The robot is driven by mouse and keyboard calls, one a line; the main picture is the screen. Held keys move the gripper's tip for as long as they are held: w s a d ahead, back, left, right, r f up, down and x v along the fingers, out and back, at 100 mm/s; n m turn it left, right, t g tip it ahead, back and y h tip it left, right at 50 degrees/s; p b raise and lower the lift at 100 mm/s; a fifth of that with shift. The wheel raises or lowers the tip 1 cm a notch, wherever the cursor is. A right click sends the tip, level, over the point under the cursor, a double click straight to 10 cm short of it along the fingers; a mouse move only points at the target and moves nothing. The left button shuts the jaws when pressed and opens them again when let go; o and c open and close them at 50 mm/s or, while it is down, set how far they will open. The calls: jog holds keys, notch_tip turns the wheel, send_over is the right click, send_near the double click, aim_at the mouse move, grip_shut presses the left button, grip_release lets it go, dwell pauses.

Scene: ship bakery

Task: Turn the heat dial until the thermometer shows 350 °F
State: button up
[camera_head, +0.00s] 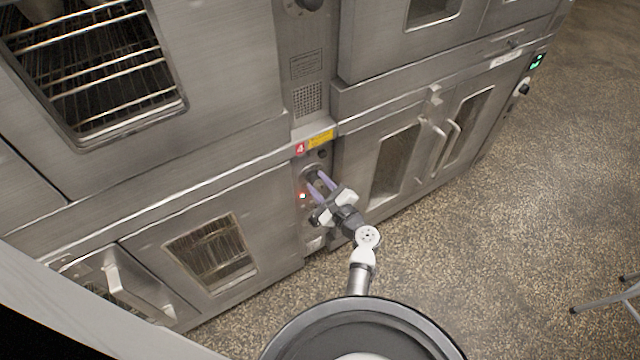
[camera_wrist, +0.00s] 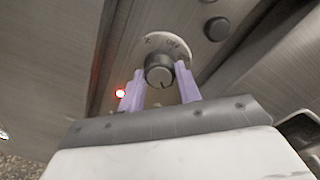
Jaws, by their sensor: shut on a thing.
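I cannot make out a thermometer.
A red light (camera_wrist: 120,93) glows left of the dial, and a dark round button (camera_wrist: 217,28) is at the upper right. Oven door handles (camera_head: 450,146) stick out to the right of my arm. The speckled floor (camera_head: 480,240) is clear beside me; a metal stand leg (camera_head: 605,300) is at the right edge.

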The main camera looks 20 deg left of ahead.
jog(key=shift+r, duration=0.1)
jog(key=o, duration=1)
jog(key=shift+c, duration=0.2)
jog(key=shift+d, duration=0.1)
